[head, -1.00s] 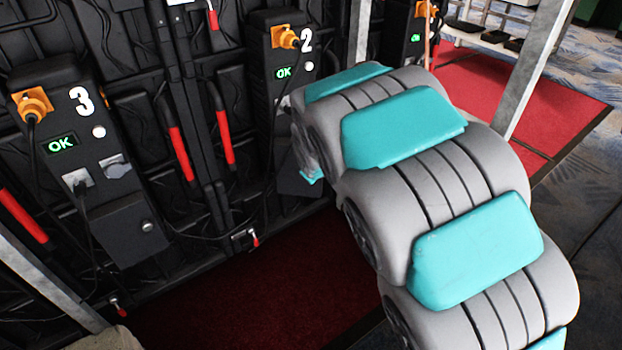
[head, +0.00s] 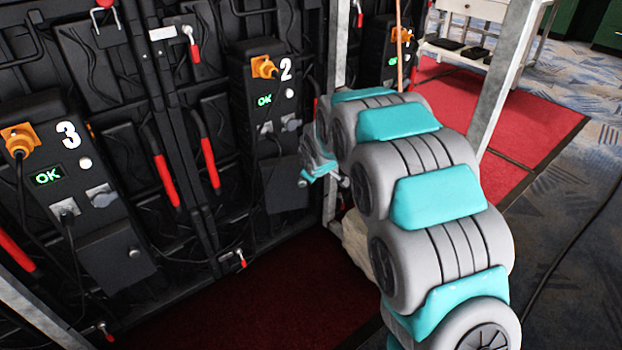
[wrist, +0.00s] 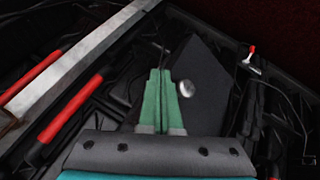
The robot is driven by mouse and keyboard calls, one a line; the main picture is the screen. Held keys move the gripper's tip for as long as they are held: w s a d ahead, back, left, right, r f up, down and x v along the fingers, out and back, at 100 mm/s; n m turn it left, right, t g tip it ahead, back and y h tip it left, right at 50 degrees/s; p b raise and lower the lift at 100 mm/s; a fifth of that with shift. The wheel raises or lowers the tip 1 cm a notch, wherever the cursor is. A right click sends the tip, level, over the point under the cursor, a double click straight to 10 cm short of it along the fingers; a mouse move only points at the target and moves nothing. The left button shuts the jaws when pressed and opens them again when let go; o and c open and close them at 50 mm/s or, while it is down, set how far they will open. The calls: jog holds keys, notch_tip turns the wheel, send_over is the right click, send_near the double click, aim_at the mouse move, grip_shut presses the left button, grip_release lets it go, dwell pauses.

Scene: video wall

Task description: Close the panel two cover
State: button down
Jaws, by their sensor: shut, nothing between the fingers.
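Panel two (head: 262,125) is a black box with a white 2, an orange connector and a green OK display. Its dark lower cover (head: 284,186) has a silver knob and sits below the visible sockets. I cannot tell from the head view how far it stands out. In the wrist view the cover (wrist: 205,75) is a dark plate with its round knob right of my fingers. My gripper (wrist: 160,72) has its green fingers pressed together, empty, overlapping the cover's left part. Whether they touch is unclear.
Panel three (head: 75,200) stands at left with its own cover (head: 118,258). Red handles (head: 208,162) and cables line the wall. A metal post (head: 500,90) stands behind my arm. The red carpet (head: 270,290) below the panels is clear.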

jog(key=shift+w+n+p, duration=0.3)
jog(key=shift+w+p, duration=0.1)
jog(key=shift+w, duration=0.55)
dwell(0.7)
dwell(0.4)
